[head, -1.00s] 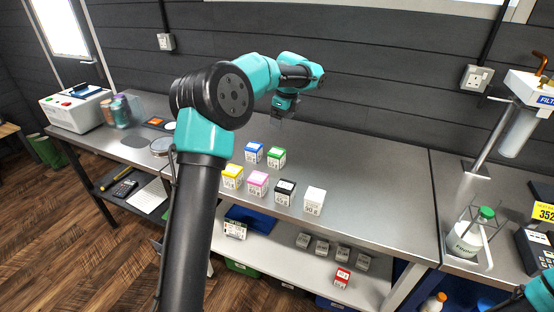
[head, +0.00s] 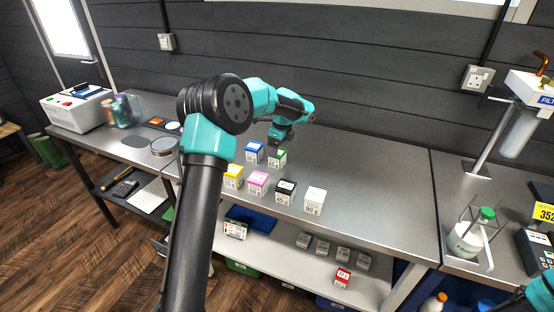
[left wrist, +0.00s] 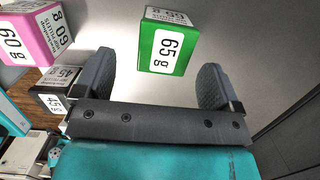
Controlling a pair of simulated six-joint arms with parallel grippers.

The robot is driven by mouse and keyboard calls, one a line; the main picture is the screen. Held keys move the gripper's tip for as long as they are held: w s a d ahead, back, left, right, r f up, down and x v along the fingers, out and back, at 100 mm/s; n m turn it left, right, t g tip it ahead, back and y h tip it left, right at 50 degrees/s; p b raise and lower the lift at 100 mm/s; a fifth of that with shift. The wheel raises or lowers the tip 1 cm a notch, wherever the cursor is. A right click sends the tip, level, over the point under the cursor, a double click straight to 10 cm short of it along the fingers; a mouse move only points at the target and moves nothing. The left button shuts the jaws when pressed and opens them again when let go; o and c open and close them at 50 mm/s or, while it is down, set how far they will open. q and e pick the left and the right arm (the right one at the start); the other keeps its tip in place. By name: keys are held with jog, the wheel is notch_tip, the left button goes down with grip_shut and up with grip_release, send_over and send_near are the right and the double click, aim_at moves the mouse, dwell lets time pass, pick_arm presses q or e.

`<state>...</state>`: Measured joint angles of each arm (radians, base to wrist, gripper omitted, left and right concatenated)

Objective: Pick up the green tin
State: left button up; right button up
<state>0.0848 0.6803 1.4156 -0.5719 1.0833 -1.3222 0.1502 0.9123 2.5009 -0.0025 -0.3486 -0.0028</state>
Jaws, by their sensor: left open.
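The green tin (head: 277,158) is a small green box with a white label, standing on the metal bench at the back right of a group of coloured tins. In the left wrist view the green tin (left wrist: 168,45) shows its "65 g" label, between and just beyond the fingers. My left gripper (head: 279,146) is open and empty, just above and behind the green tin. In the left wrist view its two fingers (left wrist: 156,84) are spread apart, one on each side of the tin. Only a piece of my right arm shows at the lower right of the head view.
A blue tin (head: 254,152) stands close to the left of the green one. Yellow (head: 232,177), pink (head: 258,183), black (head: 285,192) and white (head: 314,201) tins stand in front. The bench (head: 370,175) is clear to the right.

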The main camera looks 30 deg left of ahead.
pick_arm(q)
jog(key=shift+f, duration=0.25)
jog(key=shift+w+a+f, duration=0.1)
jog(key=shift+a+f, duration=0.1)
jog(key=shift+f, duration=0.65)
jog(key=shift+w+a+f, duration=0.1)
jog(key=shift+a+f, duration=0.05)
jog(key=shift+f, duration=0.7)
jog(key=shift+a+f, duration=0.2)
jog(key=shift+f, duration=0.65)
jog(key=shift+c, duration=0.3)
jog(key=c, duration=1)
jog(key=shift+r, duration=0.15)
notch_tip(320, 180, up, 10)
jog(key=shift+f, duration=0.1)
